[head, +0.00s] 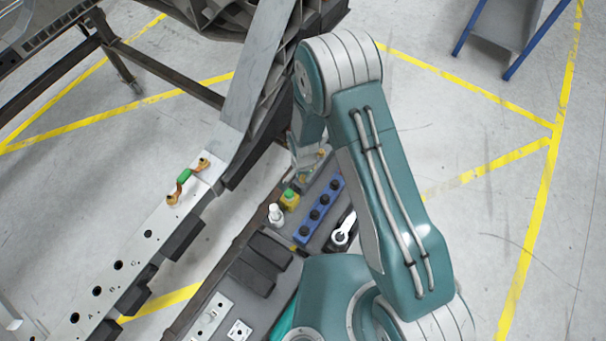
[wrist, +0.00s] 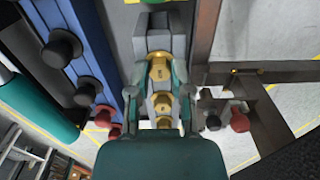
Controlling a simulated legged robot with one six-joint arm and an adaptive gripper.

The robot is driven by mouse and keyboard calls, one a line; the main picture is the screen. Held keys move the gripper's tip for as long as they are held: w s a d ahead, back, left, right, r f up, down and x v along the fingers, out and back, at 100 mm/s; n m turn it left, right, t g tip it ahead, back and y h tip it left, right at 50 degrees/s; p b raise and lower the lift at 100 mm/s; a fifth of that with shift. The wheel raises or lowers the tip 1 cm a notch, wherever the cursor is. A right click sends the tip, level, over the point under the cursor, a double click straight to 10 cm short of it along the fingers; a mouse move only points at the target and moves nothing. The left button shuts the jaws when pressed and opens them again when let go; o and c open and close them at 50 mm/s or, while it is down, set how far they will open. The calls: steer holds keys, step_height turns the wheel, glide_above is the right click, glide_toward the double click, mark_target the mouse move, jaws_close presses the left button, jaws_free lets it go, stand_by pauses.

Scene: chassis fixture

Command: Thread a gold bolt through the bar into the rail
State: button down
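Several gold bolts (wrist: 160,72) stand in a row in a grey holder (wrist: 154,28) in the wrist view. My gripper (wrist: 160,80) is over this row, its two teal fingers apart, one on each side of the bolts. I cannot tell whether a finger touches a bolt. In the head view my gripper (head: 308,158) is partly hidden behind my arm, near the back of the work surface. The bar (head: 184,183), with a green middle and brown-gold ends, lies on the pale rail (head: 133,250) at left. The rail has dark holes and letters A, B and C.
A blue rack (head: 321,211) with black knobs stands beside the holder; it also shows in the wrist view (wrist: 70,45). A yellow-green block (head: 289,199), a white bottle-like item (head: 275,214) and black pads (head: 262,263) are near. A grey slanted beam (head: 258,75) rises behind the rail.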

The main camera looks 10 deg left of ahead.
steer(key=shift+r, duration=2.65)
